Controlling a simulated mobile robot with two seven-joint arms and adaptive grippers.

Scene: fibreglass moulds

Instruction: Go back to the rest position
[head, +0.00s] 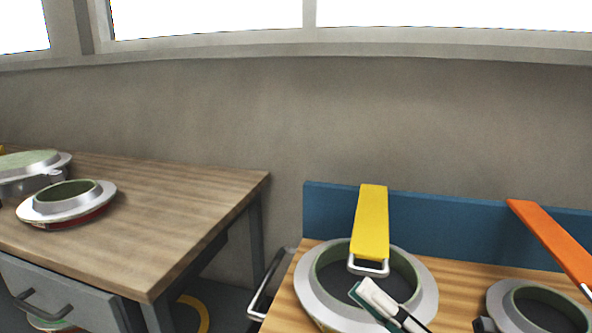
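My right gripper (378,301) comes in at the bottom edge, with only a white and dark end part in view. It appears over the opening of a round grey mould ring (313,293) on the light wooden surface at the right. Whether its fingers are apart, or whether it touches the ring, I cannot tell. My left gripper is not in view.
A yellow strip (372,222) with a metal loop and an orange strip (549,241) stand by the blue back panel (328,212). Another ring (497,302) lies right. The left wooden table (160,205) holds round moulds (66,205). A floor gap separates the tables.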

